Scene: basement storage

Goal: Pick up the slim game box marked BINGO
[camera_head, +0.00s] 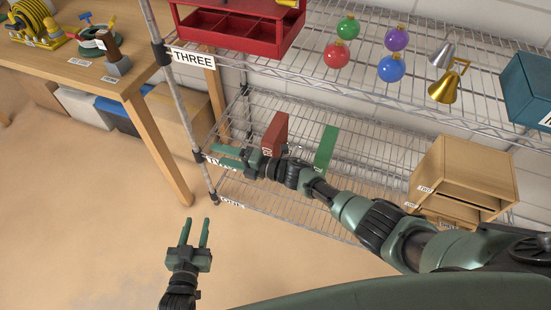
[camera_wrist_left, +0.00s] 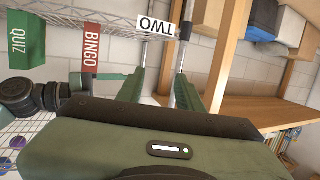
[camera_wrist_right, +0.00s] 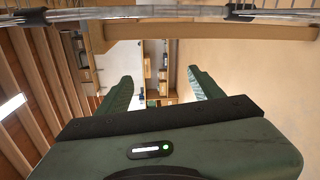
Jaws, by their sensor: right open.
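The slim red BINGO box (camera_head: 274,135) stands upright on the shelf labelled TWO. In the left wrist view the red box (camera_wrist_left: 91,45) shows its BINGO lettering. My right gripper (camera_head: 222,156) is open and empty at the shelf's left end, beside the red box, with its fingers pointing left, away from it. The right wrist view shows nothing between its fingers (camera_wrist_right: 160,77). My left gripper (camera_head: 195,222) is open and empty, lower and in front of the rack. Its fingers also show apart in the left wrist view (camera_wrist_left: 164,50).
A green QUIZ box (camera_head: 326,148) stands right of the red one. A wooden drawer box (camera_head: 463,180) is further right. The shelf above holds a red tray (camera_head: 238,42), coloured balls and cones. A wooden workbench (camera_head: 100,77) stands left. The floor in front is clear.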

